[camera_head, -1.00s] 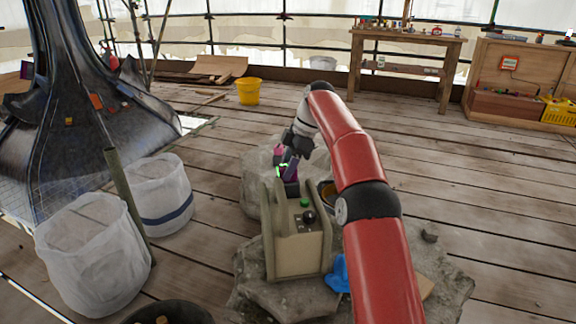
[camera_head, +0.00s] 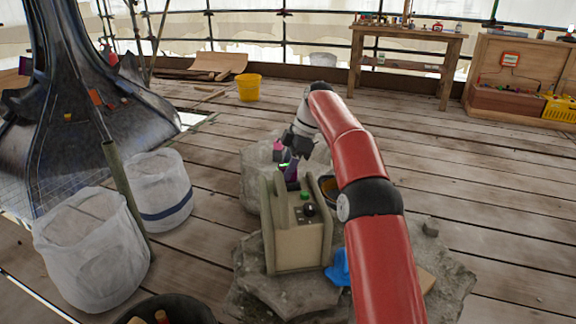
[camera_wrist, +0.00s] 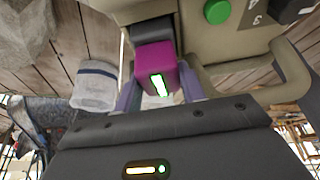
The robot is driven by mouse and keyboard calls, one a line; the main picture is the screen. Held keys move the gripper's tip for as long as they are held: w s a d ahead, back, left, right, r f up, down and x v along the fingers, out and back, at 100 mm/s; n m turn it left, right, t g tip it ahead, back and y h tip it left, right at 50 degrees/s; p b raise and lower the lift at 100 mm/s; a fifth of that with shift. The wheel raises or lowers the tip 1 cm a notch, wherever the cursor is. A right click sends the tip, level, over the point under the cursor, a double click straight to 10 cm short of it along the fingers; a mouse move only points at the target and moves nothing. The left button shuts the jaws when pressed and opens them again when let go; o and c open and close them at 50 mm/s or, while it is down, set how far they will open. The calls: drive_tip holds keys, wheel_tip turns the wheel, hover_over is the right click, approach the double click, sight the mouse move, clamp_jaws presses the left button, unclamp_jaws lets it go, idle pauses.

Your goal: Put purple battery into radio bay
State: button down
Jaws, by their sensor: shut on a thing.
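The radio (camera_head: 297,245) is a beige box with a handle, a green button and a black knob, standing upright on a stone slab. Its beige body also fills the upper part of the wrist view (camera_wrist: 235,55). My gripper (camera_head: 288,162) is at the radio's far upper left side. In the wrist view the purple battery (camera_wrist: 153,62), with a magenta end and a lit green-white mark, sits between my two fingers, which are shut on it. Its far dark end points at the radio's side next to the green button. I cannot tell how deep it is in the bay.
Pale stone blocks (camera_head: 252,290) lie under and behind the radio, with a blue cloth-like thing (camera_head: 339,268) at its right. White sacks (camera_head: 92,252) stand at left and a dark bucket (camera_head: 165,310) at the front. A workbench (camera_head: 405,45) is far back. Plank floor is open at right.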

drive_tip(key=shift+f+b, duration=0.55)
drive_tip(key=shift+f, duration=0.3)
drive_tip(key=c, duration=0.8)
unclamp_jaws()
drive_tip(key=shift+o, duration=0.2)
drive_tip(key=shift+p+v, duration=2.3)
drive_tip(key=shift+v, duration=1.55)
